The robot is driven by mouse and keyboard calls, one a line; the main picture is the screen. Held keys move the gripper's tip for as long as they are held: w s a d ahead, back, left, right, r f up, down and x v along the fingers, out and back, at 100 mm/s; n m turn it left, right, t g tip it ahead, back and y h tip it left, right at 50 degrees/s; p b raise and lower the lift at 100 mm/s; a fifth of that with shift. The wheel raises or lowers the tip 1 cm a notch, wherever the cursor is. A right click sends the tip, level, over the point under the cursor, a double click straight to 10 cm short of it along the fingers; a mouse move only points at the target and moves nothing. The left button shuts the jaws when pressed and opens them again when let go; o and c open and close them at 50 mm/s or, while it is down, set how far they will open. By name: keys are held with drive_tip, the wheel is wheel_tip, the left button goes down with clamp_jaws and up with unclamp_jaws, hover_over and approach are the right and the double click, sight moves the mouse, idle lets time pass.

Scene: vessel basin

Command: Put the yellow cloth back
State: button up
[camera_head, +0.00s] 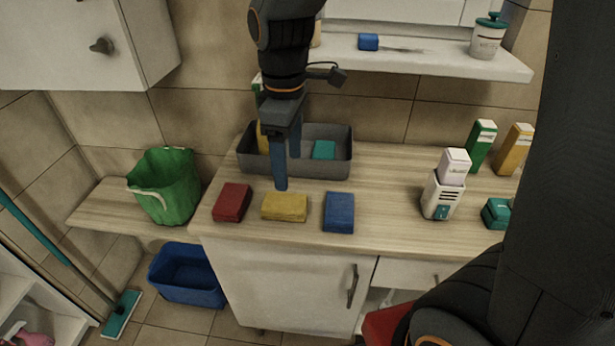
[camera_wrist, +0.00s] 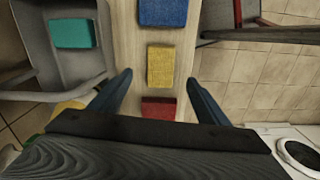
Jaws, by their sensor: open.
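The yellow cloth (camera_head: 285,207) is a folded block lying flat on the wooden counter, between a red block (camera_head: 232,202) and a blue block (camera_head: 339,212). It also shows in the wrist view (camera_wrist: 160,66), framed between my fingers. My gripper (camera_head: 281,186) points down just above and behind the yellow cloth in the head view. It is open, with nothing between its fingers (camera_wrist: 158,80). I cannot tell the exact height gap to the cloth. A grey bin (camera_head: 335,166) stands behind, holding a teal block (camera_head: 323,150) and a yellow item (camera_head: 263,138) partly hidden by my arm.
A green bucket (camera_head: 168,188) stands on the lower ledge to the left. A white bottle (camera_head: 441,190), a green box (camera_head: 480,147) and an orange box (camera_head: 514,148) stand to the right. A shelf (camera_head: 430,62) hangs above the back.

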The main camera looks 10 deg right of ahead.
drive_tip(key=s+d+f+m, duration=0.2)
drive_tip(key=d+m, duration=0.1)
drive_tip(key=m, duration=0.1)
drive_tip(key=s+d+f+m, duration=0.2)
drive_tip(key=s+d+m, duration=0.1)
drive_tip(key=d+m, duration=0.1)
drive_tip(key=s+d+f+m, duration=0.2)
drive_tip(key=d+m, duration=0.2)
drive_tip(key=shift+s+d+f+m+t, duration=0.15)
drive_tip(key=shift+d+m+t, duration=0.1)
drive_tip(key=shift+m+t, duration=0.15)
idle(1.0)
